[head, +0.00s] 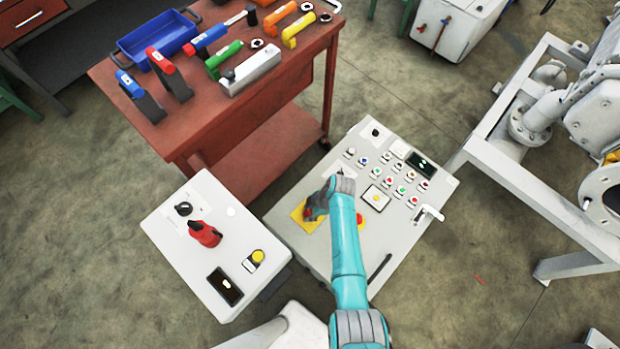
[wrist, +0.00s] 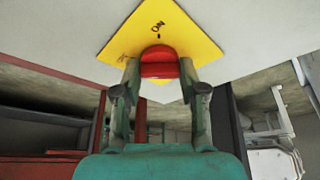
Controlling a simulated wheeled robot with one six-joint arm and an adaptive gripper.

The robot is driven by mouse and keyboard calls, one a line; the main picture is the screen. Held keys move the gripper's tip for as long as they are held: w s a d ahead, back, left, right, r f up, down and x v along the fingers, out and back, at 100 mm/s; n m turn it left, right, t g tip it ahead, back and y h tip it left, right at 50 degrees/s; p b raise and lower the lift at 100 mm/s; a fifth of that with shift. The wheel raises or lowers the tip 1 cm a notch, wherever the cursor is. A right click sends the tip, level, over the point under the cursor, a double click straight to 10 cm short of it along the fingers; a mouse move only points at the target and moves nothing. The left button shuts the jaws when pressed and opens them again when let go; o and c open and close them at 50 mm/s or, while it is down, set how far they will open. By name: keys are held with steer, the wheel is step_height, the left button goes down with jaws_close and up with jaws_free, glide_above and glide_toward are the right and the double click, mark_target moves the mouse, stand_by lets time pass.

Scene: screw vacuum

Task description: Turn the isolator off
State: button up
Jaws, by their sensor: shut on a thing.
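The isolator is a red knob (wrist: 158,62) on a yellow diamond plate (wrist: 190,32) in the wrist view. Black lettering reading ON stands on the plate beyond the knob. My gripper (wrist: 158,72) has its two fingers on either side of the red knob and is shut on it. In the head view the yellow plate (head: 298,217) is on the left part of the grey control panel (head: 300,250). My gripper (head: 318,207) covers most of the knob there.
The panel carries several buttons, a small screen (head: 420,165) and a white handle (head: 430,212). A white box (head: 190,262) with a red handle (head: 204,234) stands to the left. A red tool cart (head: 240,125) stands behind. A metal frame (head: 520,185) is at right.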

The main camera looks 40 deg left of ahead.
steer(key=o, duration=1.1)
steer(key=shift+o, duration=0.2)
steer(key=v, duration=1.2)
